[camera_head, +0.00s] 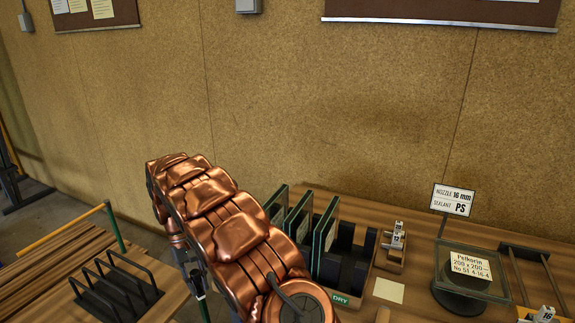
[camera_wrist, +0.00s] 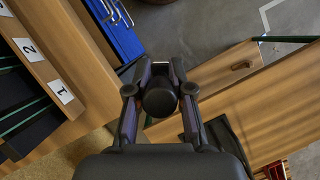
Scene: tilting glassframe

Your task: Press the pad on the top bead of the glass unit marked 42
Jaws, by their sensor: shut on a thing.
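My gripper (camera_wrist: 160,78) is in the wrist view, its two fingers on either side of a dark round-ended thing (camera_wrist: 160,98), shut on it. What that thing is, I cannot tell. Several green-edged glass units (camera_head: 324,232) stand upright in a dark slotted rack on the bench, partly behind the arm. I can read no 42 on any of them, and no pad on a top bead can be made out. A "DRY" label (camera_head: 340,299) is at the rack's front.
A square pane (camera_head: 470,265) labelled "Pelkorin 200 x 200, No 51" rests on a round dark stand. A sign (camera_head: 452,200) reads "Nozzle 16 mm, Sealant PS". An empty wire rack (camera_head: 118,280) is at left. The wrist view shows slot labels 2 (camera_wrist: 28,49) and 1 (camera_wrist: 61,91) and a blue container (camera_wrist: 112,28).

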